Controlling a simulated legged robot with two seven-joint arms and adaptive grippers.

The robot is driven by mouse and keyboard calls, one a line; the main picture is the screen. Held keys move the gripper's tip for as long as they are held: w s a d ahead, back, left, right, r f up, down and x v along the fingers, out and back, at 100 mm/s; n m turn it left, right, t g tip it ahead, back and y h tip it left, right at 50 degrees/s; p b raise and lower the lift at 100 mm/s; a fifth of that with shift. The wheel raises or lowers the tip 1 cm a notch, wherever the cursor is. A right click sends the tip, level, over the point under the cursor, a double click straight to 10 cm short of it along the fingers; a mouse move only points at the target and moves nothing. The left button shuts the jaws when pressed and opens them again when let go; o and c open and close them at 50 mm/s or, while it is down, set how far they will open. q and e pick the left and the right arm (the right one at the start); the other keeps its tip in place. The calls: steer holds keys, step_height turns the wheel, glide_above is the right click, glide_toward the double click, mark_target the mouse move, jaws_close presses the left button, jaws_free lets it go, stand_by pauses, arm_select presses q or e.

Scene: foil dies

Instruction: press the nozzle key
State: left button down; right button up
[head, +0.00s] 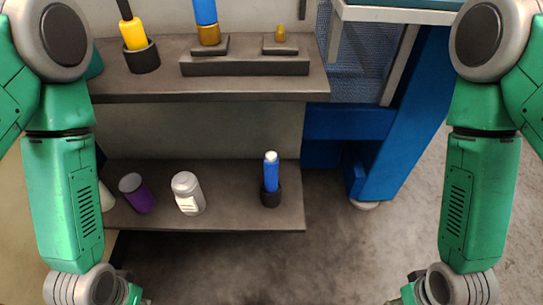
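A long dark bar (245,66) lies on the upper shelf and carries two raised dark keys. The right key (280,48) bears a small brass nozzle-shaped piece (281,34), so it looks like the nozzle key. The left key (209,48) bears a brass-based piece (208,35) with a blue cylinder (205,11) above it, cut off by the top edge. Nothing touches either key. My two arms hang at the left and right sides and run out at the bottom edge. The fingers of both grippers are outside the view.
A yellow-handled tool (134,34) stands in a dark cup (143,58) left of the bar. The lower shelf (235,212) holds a purple cup (138,196), a white jar (187,195) and a blue bottle (271,173) in a dark holder. A blue frame (402,140) stands right.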

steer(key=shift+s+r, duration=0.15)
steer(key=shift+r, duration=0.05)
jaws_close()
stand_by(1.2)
